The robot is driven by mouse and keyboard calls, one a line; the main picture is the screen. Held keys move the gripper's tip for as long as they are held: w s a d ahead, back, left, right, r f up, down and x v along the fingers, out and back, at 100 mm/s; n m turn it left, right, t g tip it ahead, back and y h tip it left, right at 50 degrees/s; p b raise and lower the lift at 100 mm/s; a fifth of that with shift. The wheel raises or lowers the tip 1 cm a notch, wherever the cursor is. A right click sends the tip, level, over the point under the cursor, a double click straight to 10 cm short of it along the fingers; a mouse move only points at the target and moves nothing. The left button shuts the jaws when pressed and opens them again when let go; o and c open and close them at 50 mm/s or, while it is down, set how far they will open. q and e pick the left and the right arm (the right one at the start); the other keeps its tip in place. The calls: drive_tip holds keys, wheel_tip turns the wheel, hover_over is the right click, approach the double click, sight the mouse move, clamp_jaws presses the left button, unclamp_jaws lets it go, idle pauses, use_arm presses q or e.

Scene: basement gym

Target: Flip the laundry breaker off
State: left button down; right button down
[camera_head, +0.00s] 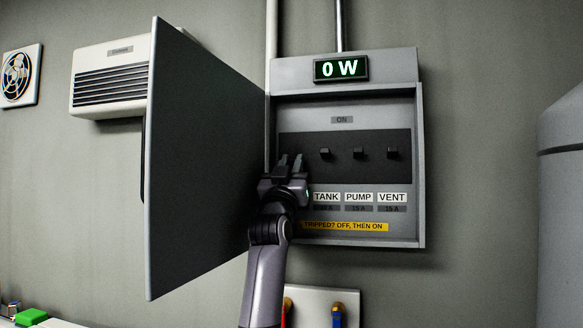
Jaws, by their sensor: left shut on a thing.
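A grey breaker box (420,170) hangs on the wall with its door (205,165) swung open to the left. Inside is a dark strip (375,173) with a row of small black switches. The tank switch (326,153), pump switch (358,153) and vent switch (392,153) stand in line, above their white labels. My left gripper (290,163) is at the strip's left end, left of the tank switch, shut on the leftmost breaker switch. Its fingers hide that switch, and the gripper hides the label below, so I cannot read "laundry". My right gripper is out of view.
A display (341,69) on top of the box reads 0 W. An "ON" mark (342,119) is above the switches. The open door stands close to my left arm. A plate with red and yellow-blue fittings (338,310) is below the box. A grey tank (562,210) is at right.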

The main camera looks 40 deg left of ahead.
use_arm(q)
drive_tip(key=c, duration=1)
unclamp_jaws()
drive_tip(key=shift+o, duration=0.2)
drive_tip(key=b+v, duration=0.2)
drive_tip(key=v, duration=0.5)
drive_tip(key=shift+b, duration=0.4)
